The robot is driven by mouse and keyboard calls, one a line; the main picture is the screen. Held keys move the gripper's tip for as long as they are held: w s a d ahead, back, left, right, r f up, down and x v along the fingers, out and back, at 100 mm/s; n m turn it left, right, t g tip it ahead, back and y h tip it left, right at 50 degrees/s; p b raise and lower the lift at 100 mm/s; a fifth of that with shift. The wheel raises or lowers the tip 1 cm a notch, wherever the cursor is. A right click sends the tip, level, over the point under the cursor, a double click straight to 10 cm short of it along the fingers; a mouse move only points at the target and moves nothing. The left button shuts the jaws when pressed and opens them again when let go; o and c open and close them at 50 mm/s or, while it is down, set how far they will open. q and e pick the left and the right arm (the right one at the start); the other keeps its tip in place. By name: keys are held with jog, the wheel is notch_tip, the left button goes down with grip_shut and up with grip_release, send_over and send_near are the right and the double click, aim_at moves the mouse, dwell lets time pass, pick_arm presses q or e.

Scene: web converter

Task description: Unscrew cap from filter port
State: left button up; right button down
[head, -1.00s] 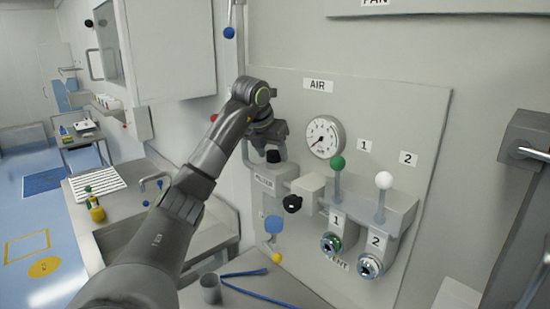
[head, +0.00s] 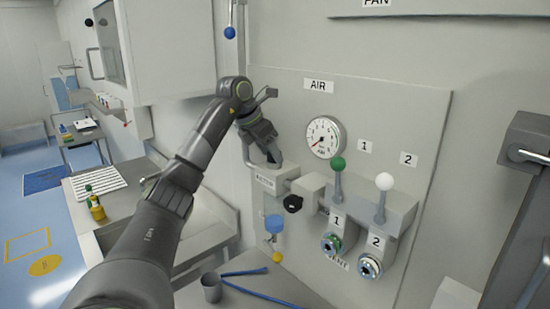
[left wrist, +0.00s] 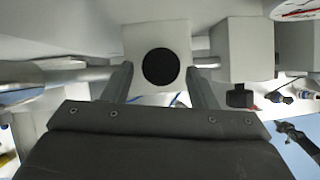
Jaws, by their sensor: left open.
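The filter block (head: 265,182), a pale box labelled FILTER, is on the wall panel below and left of the AIR gauge. In the left wrist view a round black cap (left wrist: 161,67) shows from above on the pale block. My left gripper (head: 272,158) is over the block from above. In the left wrist view its open fingers (left wrist: 160,80) stand one on each side of the cap, with gaps. In the head view the gripper hides the cap. A small dark jointed shape at the lower right of the left wrist view looks like my right arm (left wrist: 290,132); its jaws are unclear.
A black knob (head: 293,203) sits just right of the filter block. Green (head: 338,163) and white (head: 384,181) ball levers stand farther right. A pressure gauge (head: 325,137) is above. A blue-bodied fitting (head: 274,224) hangs below. A grey cup (head: 211,286) and blue strap (head: 252,286) lie below.

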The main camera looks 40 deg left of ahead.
dwell(0.3)
pick_arm(q)
jog(key=shift+w+a+m+g+h, duration=0.15)
jog(key=shift+m+h, duration=0.2)
jog(key=shift+m, duration=0.45)
jog(key=shift+m+g+h, duration=0.15)
jog(key=shift+m+h, duration=0.2)
jog(key=shift+m, duration=0.45)
jog(key=shift+m+h, duration=0.4)
jog(key=shift+m, duration=0.3)
jog(key=shift+w+a+m+g+h, duration=0.15)
jog(key=shift+m+g+h, duration=0.2)
jog(key=shift+m, duration=0.45)
jog(key=c, duration=1.1)
jog(key=shift+s+f+n+y+b, duration=0.2)
jog(key=shift+n+y+b, duration=0.35)
jog(key=shift+n+b, duration=0.4)
grip_shut()
jog(key=shift+d+r+n+t+y, duration=0.2)
jog(key=shift+n+t+y, duration=0.25)
jog(key=shift+n, duration=0.6)
